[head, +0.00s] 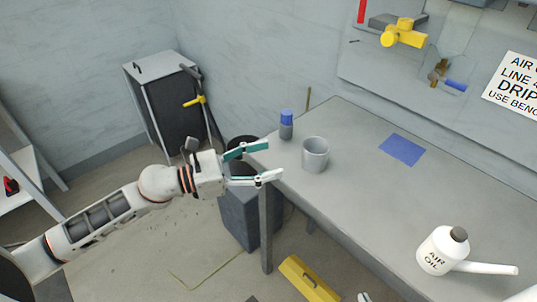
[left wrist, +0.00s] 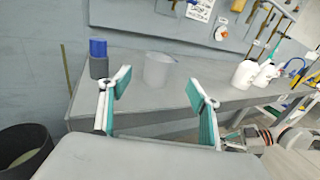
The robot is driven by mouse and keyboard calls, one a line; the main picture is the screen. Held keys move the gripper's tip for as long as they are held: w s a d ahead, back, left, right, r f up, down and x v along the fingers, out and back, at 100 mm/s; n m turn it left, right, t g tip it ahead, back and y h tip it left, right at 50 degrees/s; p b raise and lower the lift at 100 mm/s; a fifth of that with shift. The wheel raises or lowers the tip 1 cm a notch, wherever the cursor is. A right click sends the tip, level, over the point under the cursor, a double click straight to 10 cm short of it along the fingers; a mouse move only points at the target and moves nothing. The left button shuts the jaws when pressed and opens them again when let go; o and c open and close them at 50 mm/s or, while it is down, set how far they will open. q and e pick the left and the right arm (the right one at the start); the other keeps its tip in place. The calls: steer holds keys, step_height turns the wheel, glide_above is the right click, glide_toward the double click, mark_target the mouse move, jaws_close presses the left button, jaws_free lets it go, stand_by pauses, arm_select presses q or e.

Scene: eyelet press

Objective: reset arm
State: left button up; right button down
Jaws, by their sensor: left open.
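My left gripper (head: 274,160) is open and empty, with its two teal-lined fingers spread apart. It is in the air at the left end of the workbench, just left of the grey cup. In the left wrist view the open fingers (left wrist: 158,88) point toward the bench, with the cup in the gap beyond them. My left arm reaches in from the lower left of the head view. Only a small tip of what looks like my right gripper (head: 363,297) shows at the bottom edge of the head view; its jaws cannot be made out.
On the workbench (head: 345,215) stand a grey cup (head: 315,155), a blue-capped bottle (head: 286,125), a blue sheet (head: 402,149) and a white AIR OIL can (head: 440,250). A dark cabinet (head: 165,105) stands behind.

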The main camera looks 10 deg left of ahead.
arm_select(q)
steer(key=w+a+r+n+t+y, duration=0.1)
steer(key=a+r+n+t+y, duration=0.2)
steer(key=n, duration=0.4)
steer(key=w+a+r+n+t+y, duration=0.1)
steer(key=a+n+t+y, duration=0.15)
steer(key=n+t, duration=0.35)
steer(key=s+a+f+n+y, duration=0.2)
steer(key=a+f+n+y, duration=0.4)
steer(key=a+n+y, duration=0.6)
steer(key=s+a+f+n+g+y, duration=0.1)
steer(key=s+a+f+n+g, duration=0.35)
steer(key=s+f+n, duration=0.45)
steer(key=s+a+f+n+g+y, duration=0.25)
steer(key=s+f+n+g, duration=0.35)
steer(key=s, duration=0.4)
steer(key=d+f+n+t+h, duration=0.3)
steer(key=d+f+h, duration=0.5)
steer(key=d+f, duration=0.5)
steer(key=w+d, duration=0.1)
steer(key=d, duration=0.1)
steer(key=shift+d+f, duration=0.3)
steer(key=shift+f, duration=0.1)
